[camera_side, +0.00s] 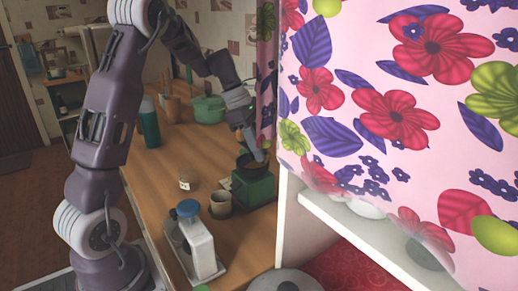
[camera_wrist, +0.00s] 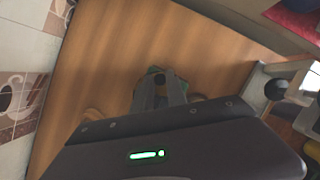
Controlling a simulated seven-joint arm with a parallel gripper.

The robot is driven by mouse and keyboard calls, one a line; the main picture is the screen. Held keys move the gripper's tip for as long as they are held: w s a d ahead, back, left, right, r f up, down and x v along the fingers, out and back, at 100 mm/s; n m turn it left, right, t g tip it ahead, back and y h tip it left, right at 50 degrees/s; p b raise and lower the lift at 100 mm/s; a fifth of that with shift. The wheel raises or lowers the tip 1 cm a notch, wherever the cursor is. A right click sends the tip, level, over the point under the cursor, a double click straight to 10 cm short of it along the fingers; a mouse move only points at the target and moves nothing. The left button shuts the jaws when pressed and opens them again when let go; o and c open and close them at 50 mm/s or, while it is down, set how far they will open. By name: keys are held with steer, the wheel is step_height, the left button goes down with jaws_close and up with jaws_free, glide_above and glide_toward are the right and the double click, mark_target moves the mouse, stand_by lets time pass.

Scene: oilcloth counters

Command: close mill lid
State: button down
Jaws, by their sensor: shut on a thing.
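The mill is a green box (camera_side: 254,190) with a dark round top (camera_side: 243,161), on the wooden counter in the side view. My gripper (camera_side: 259,155) reaches down from above to the mill's top. In the wrist view my gripper's fingers (camera_wrist: 160,82) are close together around a small dark round piece (camera_wrist: 160,77), which looks like part of the mill lid.
A mug (camera_side: 220,205) stands close left of the mill. A white appliance with a blue top (camera_side: 199,240) stands nearer the camera. A green pot (camera_side: 208,109) and a teal flask (camera_side: 149,124) are farther back. A flowered cloth (camera_side: 400,90) hangs at the right, above a white shelf (camera_side: 360,228).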

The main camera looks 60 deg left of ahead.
mark_target(246, 148)
steer(key=m+g, duration=0.1)
steer(key=m, duration=0.2)
steer(key=s+m+g, duration=0.1)
steer(key=m, duration=0.2)
steer(key=shift+s+a+h, duration=0.15)
steer(key=shift+h, duration=0.25)
steer(key=m+g, duration=0.1)
steer(key=m, duration=0.3)
steer(key=s+m+g, duration=0.1)
steer(key=m, duration=0.1)
steer(key=shift+a+g, duration=0.3)
steer(key=shift+a, duration=0.1)
steer(key=m, duration=0.1)
steer(key=m+g+y, duration=0.1)
steer(key=m, duration=0.1)
steer(key=a+m, duration=0.1)
steer(key=shift+s+m, duration=0.25)
steer(key=shift+m, duration=0.15)
steer(key=shift+a+m+g+y, duration=0.2)
steer(key=shift+m+g+y, duration=0.15)
steer(key=shift+m, duration=0.7)
steer(key=shift+a+m+g+y, duration=0.25)
steer(key=shift+m+y, duration=0.2)
steer(key=shift+m, duration=0.6)
steer(key=c, duration=1.3)
jaws_free()
steer(key=shift+c, duration=0.2)
